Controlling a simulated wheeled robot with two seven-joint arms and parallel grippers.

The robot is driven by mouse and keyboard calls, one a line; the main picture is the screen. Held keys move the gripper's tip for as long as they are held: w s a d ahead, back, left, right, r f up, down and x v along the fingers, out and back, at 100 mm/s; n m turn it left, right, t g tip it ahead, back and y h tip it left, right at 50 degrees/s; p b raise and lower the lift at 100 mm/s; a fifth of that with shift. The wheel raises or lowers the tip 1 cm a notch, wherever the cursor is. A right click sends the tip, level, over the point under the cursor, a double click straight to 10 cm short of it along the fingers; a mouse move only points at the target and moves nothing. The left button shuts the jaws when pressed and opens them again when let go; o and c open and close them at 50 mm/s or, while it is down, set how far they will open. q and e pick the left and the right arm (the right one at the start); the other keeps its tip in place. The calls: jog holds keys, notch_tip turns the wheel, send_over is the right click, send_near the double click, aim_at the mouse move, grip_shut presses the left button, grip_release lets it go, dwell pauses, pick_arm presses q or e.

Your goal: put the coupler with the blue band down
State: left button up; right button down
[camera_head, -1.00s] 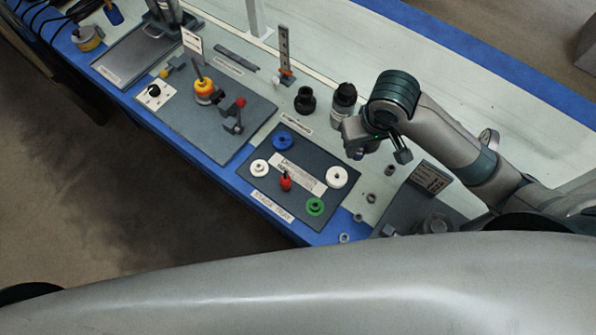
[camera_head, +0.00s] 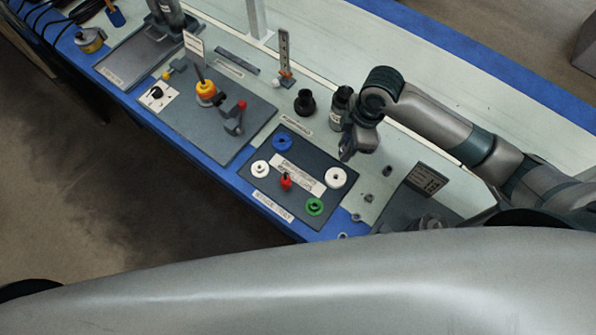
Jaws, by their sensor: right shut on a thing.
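My right gripper (camera_head: 348,152) hangs over the back right corner of the dark tray (camera_head: 262,190), its fingers pointing down. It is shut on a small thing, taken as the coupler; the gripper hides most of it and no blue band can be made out. The tray carries a blue round part (camera_head: 282,141), two white round parts, a green round part (camera_head: 314,207) and a small red part (camera_head: 286,181). My left gripper is not in view.
A dark bottle (camera_head: 341,106) stands close behind the gripper, and a black round fitting (camera_head: 304,103) is left of it. A grey board with yellow and red parts (camera_head: 224,125) lies left of the tray. Small grey fittings (camera_head: 387,171) lie to the right.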

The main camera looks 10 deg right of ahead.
jog(key=n, duration=0.2)
jog(key=w+f+n, duration=0.1)
jog(key=n, duration=0.1)
jog(key=shift+d+g+p, duration=0.1)
jog(key=shift+g+p, duration=0.2)
jog(key=shift+p, duration=0.05)
pick_arm(q)
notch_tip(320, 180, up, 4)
jog(key=p, duration=0.2)
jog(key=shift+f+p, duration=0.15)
jog(key=shift+p, duration=0.2)
pick_arm(e)
jog(key=w+d+f+n+g+h, duration=0.1)
jog(key=w+d+f+n, duration=0.2)
jog(key=n, duration=1.2)
jog(key=shift+w+f+h, duration=0.3)
jog(key=shift+f+h, duration=0.1)
jog(key=shift+f, duration=0.05)
